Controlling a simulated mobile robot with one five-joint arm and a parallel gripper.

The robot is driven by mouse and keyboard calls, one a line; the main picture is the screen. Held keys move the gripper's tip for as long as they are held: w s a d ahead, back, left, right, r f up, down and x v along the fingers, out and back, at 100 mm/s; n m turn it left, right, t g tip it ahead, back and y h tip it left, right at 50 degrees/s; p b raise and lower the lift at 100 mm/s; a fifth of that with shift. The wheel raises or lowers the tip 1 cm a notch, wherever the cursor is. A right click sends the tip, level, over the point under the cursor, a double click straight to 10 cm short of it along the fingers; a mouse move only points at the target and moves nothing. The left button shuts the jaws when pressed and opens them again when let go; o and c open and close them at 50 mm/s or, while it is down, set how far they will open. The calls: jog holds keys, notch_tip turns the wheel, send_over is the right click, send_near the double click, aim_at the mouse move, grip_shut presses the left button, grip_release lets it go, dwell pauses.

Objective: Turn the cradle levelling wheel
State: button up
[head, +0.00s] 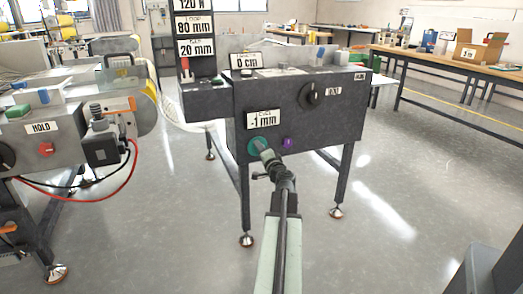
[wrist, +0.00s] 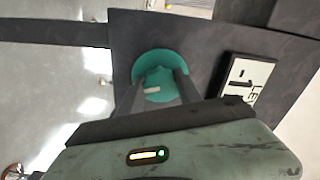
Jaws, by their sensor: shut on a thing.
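The teal cradle levelling wheel (head: 253,147) is on the front face of the dark machine cabinet, below a plate (head: 262,120) reading -1 mm. My gripper (head: 264,152) reaches up to the wheel from below right and covers part of it. In the wrist view, the teal wheel (wrist: 152,60) fills the space beyond my gripper (wrist: 158,84), whose two dark fingers are shut on its middle part. A small pale mark shows on the wheel between the fingers. The white label plate (wrist: 247,80) beside it is partly cut off.
A purple knob (head: 287,143) sits close to the right of the wheel, and a black rotary knob (head: 311,95) is higher up. The grey machine (head: 60,140) with a red cable stands at left. The floor in front is clear.

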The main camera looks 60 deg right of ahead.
jog(key=m, duration=0.3)
jog(key=shift+s+m, duration=0.1)
jog(key=shift+m, duration=2.2)
jog(key=o, duration=1.4)
jog(key=shift+c, duration=0.2)
jog(key=v, duration=0.7)
jog(key=shift+s+a, duration=0.15)
jog(key=shift+s, duration=0.2)
